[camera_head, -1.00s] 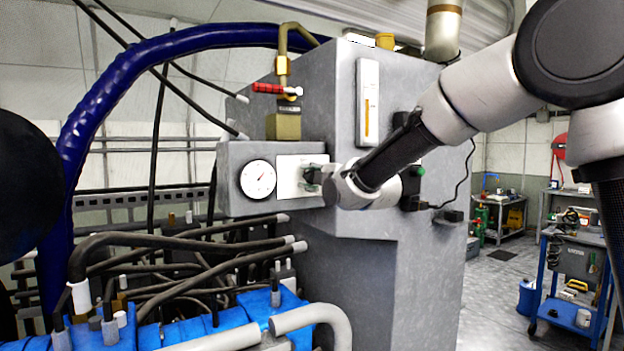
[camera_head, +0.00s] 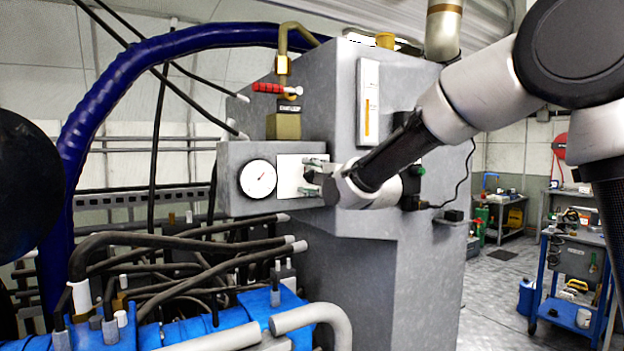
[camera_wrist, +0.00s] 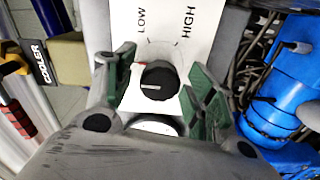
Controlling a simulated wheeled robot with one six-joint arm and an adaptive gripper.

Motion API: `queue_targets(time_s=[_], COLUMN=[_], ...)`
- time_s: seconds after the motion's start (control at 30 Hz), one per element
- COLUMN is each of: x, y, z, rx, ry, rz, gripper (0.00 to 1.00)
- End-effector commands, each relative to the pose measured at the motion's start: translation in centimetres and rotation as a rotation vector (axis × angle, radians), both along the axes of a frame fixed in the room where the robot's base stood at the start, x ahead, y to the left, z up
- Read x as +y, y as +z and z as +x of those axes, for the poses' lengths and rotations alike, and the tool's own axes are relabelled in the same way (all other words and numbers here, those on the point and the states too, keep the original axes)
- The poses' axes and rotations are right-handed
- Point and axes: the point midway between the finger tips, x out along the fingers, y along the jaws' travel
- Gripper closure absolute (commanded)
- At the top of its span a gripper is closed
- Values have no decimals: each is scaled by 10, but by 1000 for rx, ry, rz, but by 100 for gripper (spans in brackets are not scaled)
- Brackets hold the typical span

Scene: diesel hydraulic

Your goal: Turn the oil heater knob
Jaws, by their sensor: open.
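The oil heater knob (camera_wrist: 158,82) is a round black knob with a light pointer line, on a white plate (camera_wrist: 185,20) marked LOW and HIGH. In the wrist view the knob sits between the two green-padded fingers of my gripper (camera_wrist: 160,88), which are open, with a gap showing on each side. In the head view the white plate (camera_head: 289,176) is on the front of the grey box, and my gripper (camera_head: 312,178) is at its right part.
A white dial gauge (camera_head: 258,179) is left of the plate. A red-handled valve (camera_head: 270,88) is above it. Dark hoses (camera_head: 180,245) and blue parts (camera_head: 215,325) lie below. A COOLER label (camera_wrist: 40,67) shows at the wrist view's left.

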Motion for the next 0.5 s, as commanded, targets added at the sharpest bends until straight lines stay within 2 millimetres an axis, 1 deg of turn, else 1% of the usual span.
queue_targets(time_s=[0.07, 0.17, 0.27, 0.5], x=[-1, -6, -16, -46], y=[0, 1, 1, 1], z=[-1, -9, -23, -69], rx=[0, -2, -2, -2], ry=[0, 0, 0, 1], rz=[0, 1, 1, 1], gripper=[45, 45, 45, 45])
